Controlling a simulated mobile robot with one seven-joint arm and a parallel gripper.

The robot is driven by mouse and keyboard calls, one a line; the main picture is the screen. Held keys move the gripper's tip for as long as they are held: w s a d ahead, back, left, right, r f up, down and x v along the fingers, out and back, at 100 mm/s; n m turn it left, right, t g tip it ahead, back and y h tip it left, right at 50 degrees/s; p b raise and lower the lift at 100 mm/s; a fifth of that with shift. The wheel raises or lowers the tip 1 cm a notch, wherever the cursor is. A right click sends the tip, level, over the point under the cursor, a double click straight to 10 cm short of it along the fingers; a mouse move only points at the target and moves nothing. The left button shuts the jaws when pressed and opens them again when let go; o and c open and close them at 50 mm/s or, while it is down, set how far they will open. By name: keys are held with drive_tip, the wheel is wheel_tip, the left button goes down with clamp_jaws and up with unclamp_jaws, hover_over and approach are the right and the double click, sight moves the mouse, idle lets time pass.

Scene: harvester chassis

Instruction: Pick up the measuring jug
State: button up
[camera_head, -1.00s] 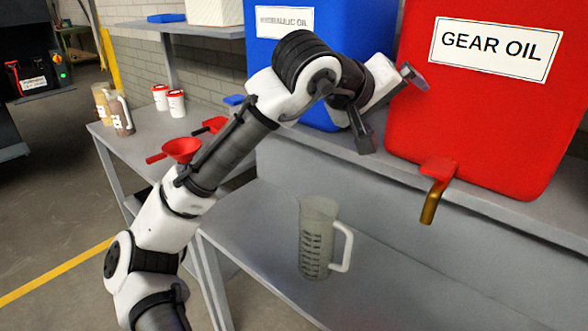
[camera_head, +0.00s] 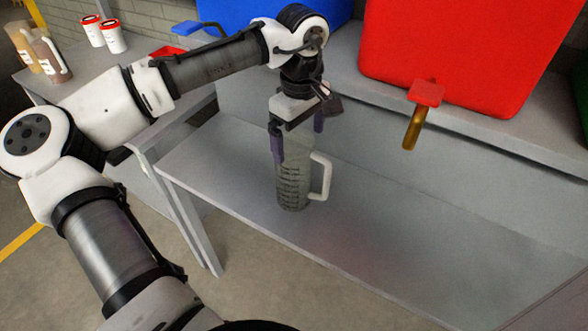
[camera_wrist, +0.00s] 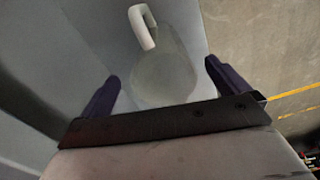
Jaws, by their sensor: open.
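The measuring jug (camera_head: 293,186) is a clear, greyish jug with dark markings and a white handle on its right side. It stands upright on the lower grey shelf. My gripper (camera_head: 298,140) points down over the jug's top, with its fingers apart. In the wrist view, the jug (camera_wrist: 163,75) lies between and beyond the two dark fingers of my gripper (camera_wrist: 162,85), with its handle pointing up the picture. The fingers look clear of the jug's sides. The jug's rim is partly hidden behind my gripper in the head view.
A red tank with a red-and-brass tap (camera_head: 415,125) stands on the upper shelf to the right. A blue tank (camera_head: 240,12) is behind my arm. White tubs (camera_head: 113,36) and brown jugs (camera_head: 45,55) stand on the left bench. The lower shelf (camera_head: 400,240) is bare right of the jug.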

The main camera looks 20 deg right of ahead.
sight(300, 175)
drive_tip(key=shift+f, duration=0.7)
drive_tip(key=f, duration=0.1)
drive_tip(key=f+p, duration=0.1)
drive_tip(key=f, duration=0.2)
drive_tip(key=shift+w+a+p, duration=0.35)
drive_tip(key=shift+w, duration=0.05)
drive_tip(key=shift+f, duration=0.6)
drive_tip(key=c, duration=1.4)
